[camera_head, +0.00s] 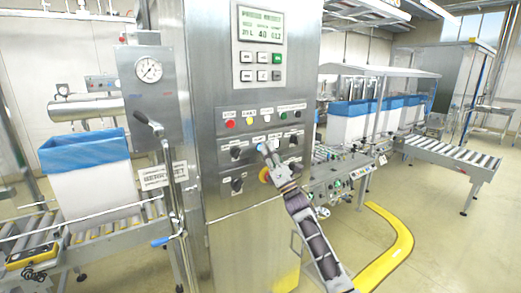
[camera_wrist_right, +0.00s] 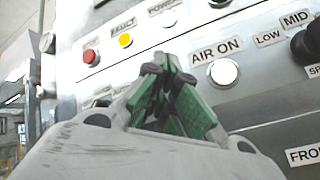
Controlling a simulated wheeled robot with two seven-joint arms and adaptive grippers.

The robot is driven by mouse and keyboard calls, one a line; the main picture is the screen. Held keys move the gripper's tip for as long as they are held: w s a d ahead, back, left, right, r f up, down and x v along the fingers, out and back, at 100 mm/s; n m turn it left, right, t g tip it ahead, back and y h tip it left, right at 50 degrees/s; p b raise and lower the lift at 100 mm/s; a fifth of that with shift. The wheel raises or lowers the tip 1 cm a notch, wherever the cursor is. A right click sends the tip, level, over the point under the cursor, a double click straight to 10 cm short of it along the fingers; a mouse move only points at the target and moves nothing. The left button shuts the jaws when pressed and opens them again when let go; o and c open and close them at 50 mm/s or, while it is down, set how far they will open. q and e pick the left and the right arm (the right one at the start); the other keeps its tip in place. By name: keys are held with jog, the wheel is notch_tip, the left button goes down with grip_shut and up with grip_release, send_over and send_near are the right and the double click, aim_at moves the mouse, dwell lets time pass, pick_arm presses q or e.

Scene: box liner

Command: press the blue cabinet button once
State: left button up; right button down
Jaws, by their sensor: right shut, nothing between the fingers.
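The steel control cabinet (camera_head: 205,85) fills the middle of the head view and carries a row of buttons and several knobs. I cannot tell whether the tips touch the panel. My left gripper is not in view.
A red button (camera_head: 230,124) and a yellow button (camera_head: 249,121) sit above left of my gripper. A display (camera_head: 261,25) is higher up. A blue-lined box (camera_head: 90,180) stands on rollers at left. A roller conveyor (camera_head: 450,163) and yellow floor guard (camera_head: 392,255) are at right.

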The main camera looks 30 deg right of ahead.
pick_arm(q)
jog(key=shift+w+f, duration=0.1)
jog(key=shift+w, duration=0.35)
pick_arm(e)
jog(key=shift+w, duration=0.15)
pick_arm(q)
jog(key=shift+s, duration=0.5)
pick_arm(e)
jog(key=shift+s, duration=0.8)
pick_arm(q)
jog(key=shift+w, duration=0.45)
pick_arm(e)
jog(key=shift+s, duration=0.1)
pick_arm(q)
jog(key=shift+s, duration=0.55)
pick_arm(e)
jog(key=s, duration=0.4)
jog(key=shift+s+d, duration=0.2)
jog(key=shift+s, duration=0.2)
